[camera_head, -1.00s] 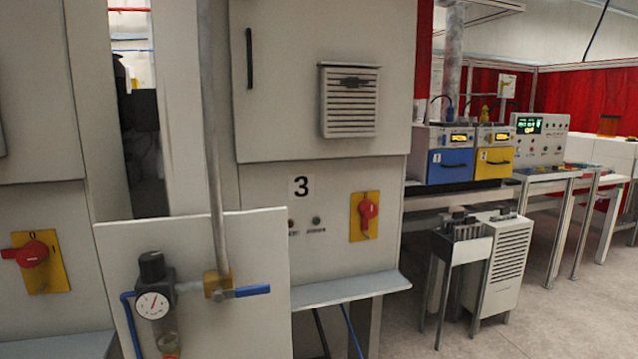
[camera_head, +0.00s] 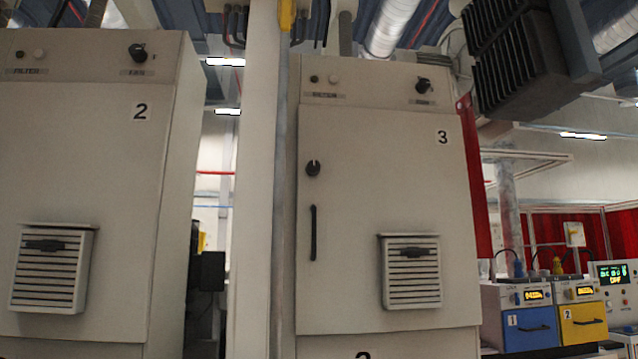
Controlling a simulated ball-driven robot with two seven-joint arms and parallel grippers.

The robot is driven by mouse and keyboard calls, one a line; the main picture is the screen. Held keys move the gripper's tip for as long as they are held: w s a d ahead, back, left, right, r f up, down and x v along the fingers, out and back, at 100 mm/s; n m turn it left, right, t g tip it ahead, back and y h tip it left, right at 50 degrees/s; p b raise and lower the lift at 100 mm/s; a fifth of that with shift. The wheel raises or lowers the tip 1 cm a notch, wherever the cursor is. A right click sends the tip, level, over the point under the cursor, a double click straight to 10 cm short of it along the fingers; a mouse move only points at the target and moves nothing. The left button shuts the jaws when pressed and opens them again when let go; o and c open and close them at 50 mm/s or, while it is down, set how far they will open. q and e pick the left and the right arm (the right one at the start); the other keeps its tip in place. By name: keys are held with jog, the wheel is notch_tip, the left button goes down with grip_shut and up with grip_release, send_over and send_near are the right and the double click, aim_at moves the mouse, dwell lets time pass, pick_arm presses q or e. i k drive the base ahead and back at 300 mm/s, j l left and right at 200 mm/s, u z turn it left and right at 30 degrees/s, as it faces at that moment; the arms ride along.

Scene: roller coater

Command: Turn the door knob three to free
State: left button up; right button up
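The door knob three (camera_head: 313,168) is a small round black knob on the left side of the upper door (camera_head: 385,140) of the pale cabinet marked 3. It sits above a vertical black handle (camera_head: 313,233). The door looks shut. The knob is too small to tell which way it points. Another black knob (camera_head: 423,86) is on the panel above the door. Neither of my grippers is in view, and nothing covers the knob.
Cabinet 2 (camera_head: 95,150) stands to the left, with a white post (camera_head: 258,180) between the cabinets. A dark finned unit (camera_head: 520,62) is at the upper right. A louvred vent (camera_head: 411,271) sticks out of door three. Blue (camera_head: 530,328) and yellow (camera_head: 582,322) boxes stand to the right.

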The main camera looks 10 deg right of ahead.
aim_at(313, 166)
jog(key=i+l+u, duration=0.1)
jog(key=l+u, duration=0.25)
jog(key=i+l+u, duration=0.1)
jog(key=l+u, duration=0.55)
